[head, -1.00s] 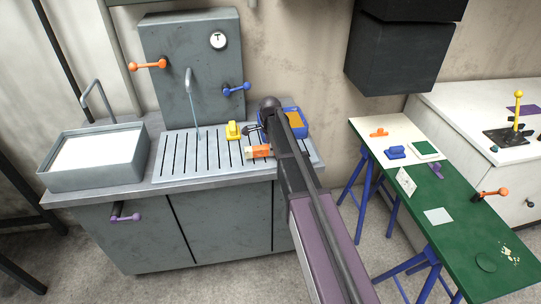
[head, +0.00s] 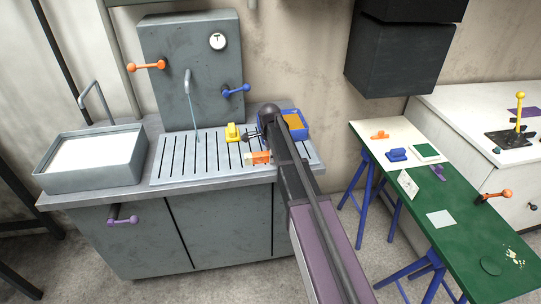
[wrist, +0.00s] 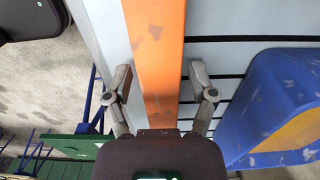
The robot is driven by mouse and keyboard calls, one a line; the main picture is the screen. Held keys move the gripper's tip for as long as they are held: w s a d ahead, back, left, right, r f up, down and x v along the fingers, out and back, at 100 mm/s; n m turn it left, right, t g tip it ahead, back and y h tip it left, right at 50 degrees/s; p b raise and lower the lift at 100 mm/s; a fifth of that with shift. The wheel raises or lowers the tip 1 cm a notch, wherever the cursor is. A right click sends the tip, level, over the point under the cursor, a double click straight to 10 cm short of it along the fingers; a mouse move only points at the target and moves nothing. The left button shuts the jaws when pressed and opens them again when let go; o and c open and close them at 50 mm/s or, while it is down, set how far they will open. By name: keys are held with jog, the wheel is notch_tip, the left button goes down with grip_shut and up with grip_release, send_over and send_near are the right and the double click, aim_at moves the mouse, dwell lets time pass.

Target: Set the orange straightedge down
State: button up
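The orange straightedge (wrist: 158,60) runs between the two fingers of my gripper (wrist: 161,82) in the wrist view. The fingers stand apart, with a narrow gap visible on each side of it. In the head view the straightedge (head: 262,157) shows as a short orange piece with a pale end near the front edge of the ribbed draining board (head: 185,165). It appears to lie on the board; my arm hides its right part. My gripper (head: 252,137) is a small dark shape just behind it.
A blue tray (head: 304,131) with an orange inside stands close by, and also fills the right of the wrist view (wrist: 265,85). A yellow object (head: 233,131) stands behind. The basin (head: 90,175) is left; the green workbench (head: 465,235) is right. The left part of the board is clear.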

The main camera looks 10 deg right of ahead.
jog(key=shift+r, duration=0.2)
dwell(0.3)
notch_tip(320, 180, up, 12)
jog(key=p, duration=1.2)
dwell(0.7)
jog(key=s+n, duration=1.8)
jog(key=s, duration=0.9)
jog(key=shift+s+d, duration=0.15)
jog(key=shift+d, duration=0.3)
